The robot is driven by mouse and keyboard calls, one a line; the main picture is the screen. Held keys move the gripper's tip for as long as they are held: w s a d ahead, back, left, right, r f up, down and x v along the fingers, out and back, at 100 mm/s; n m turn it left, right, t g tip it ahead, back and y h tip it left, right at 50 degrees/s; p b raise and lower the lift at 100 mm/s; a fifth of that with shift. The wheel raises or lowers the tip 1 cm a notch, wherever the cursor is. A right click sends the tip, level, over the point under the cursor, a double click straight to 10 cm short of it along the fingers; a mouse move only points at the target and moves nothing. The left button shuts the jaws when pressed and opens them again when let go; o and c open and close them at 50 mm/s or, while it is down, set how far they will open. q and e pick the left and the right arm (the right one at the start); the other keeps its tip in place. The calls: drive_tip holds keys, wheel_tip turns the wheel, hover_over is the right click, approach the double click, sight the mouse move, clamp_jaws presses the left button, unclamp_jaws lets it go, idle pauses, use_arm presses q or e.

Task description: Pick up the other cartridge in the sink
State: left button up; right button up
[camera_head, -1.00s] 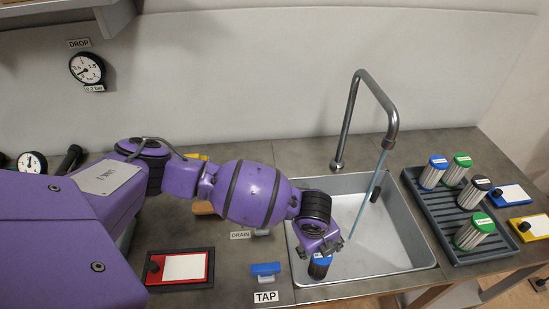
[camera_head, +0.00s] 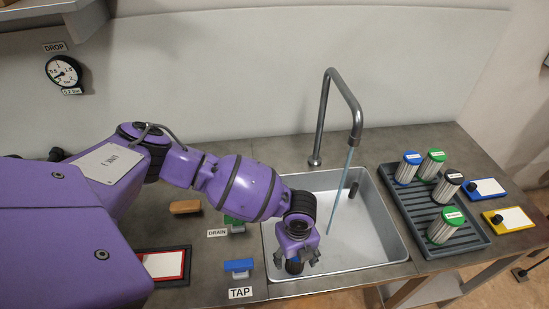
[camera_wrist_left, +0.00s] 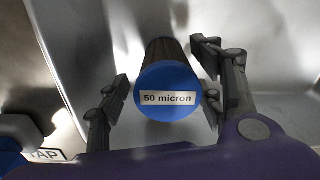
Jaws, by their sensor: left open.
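The cartridge (camera_wrist_left: 167,92) in the sink has a blue cap labelled "50 micron" and a dark pleated body. In the left wrist view it stands between the two fingers of my left gripper (camera_wrist_left: 165,95), with a gap on the left side; I cannot tell whether the right finger touches it. In the head view my left gripper (camera_head: 297,255) is over the front left of the sink (camera_head: 350,258), and its fingers hide most of the cartridge. The gripper is open. My right gripper does not show.
Water runs from the tap spout (camera_head: 357,138) into the sink, right of my gripper. A dark rack (camera_head: 462,240) with several capped cartridges stands right of the sink. A blue TAP handle (camera_head: 238,265) and a green DRAIN handle (camera_head: 233,221) are on the left.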

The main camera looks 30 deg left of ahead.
use_arm(q)
drive_tip(key=f, duration=0.4)
drive_tip(key=shift+w+f, duration=0.15)
drive_tip(key=shift+w, duration=0.15)
drive_tip(key=shift+c, duration=0.2)
drive_tip(key=c, duration=1.2)
drive_tip(key=shift+c, duration=0.2)
